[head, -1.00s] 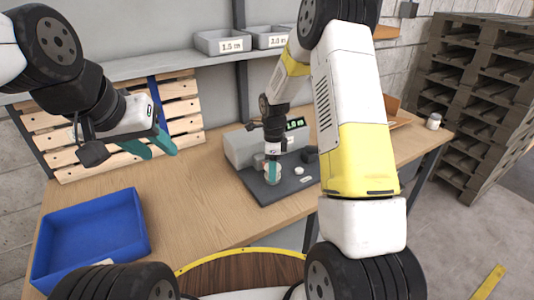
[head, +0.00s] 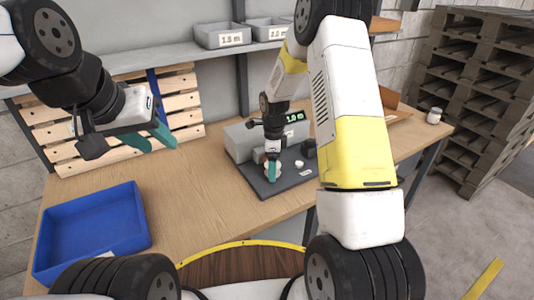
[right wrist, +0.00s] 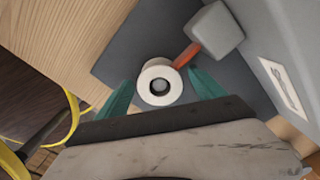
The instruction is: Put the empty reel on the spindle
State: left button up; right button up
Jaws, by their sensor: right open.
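The white reel (right wrist: 147,75) is seen from above in the right wrist view, with a grey round end, likely the spindle (right wrist: 160,87), inside its core. My right gripper (right wrist: 162,92) is open, its teal fingers on either side of the reel with gaps showing. In the head view the reel (head: 265,170) is mostly hidden behind a finger of the right gripper (head: 272,172), low over the dark base plate of the grey machine (head: 240,143). My left gripper (head: 150,139) is open and empty, raised at the left.
An orange-red arm (right wrist: 187,54) with a grey block lies close by the reel. A small white knob (head: 299,164) is on the base plate. A blue tray (head: 140,215) sits at the left. Grey bins (head: 222,36) stand on the shelf. The middle of the bench (head: 200,185) is clear.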

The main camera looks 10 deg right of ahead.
notch_tip(320, 180, up, 7)
jog(key=shift+f, duration=0.2)
jog(key=shift+r, duration=0.6)
jog(key=shift+r, duration=0.35)
jog(key=s+d+r+n+t+y, duration=0.1)
jog(key=s+r+n+t, duration=0.1)
jog(key=s+r+n, duration=0.55)
jog(key=s+d+r+n+t, duration=0.1)
jog(key=s+r+n, duration=0.3)
jog(key=r, duration=0.6)
jog(key=s+r+n+t+y, duration=0.1)
jog(key=s+r+n+t, duration=0.2)
jog(key=s+n, duration=0.6)
jog(key=s+r, duration=0.2)
jog(key=s, duration=0.4)
jog(key=shift+s, duration=0.25)
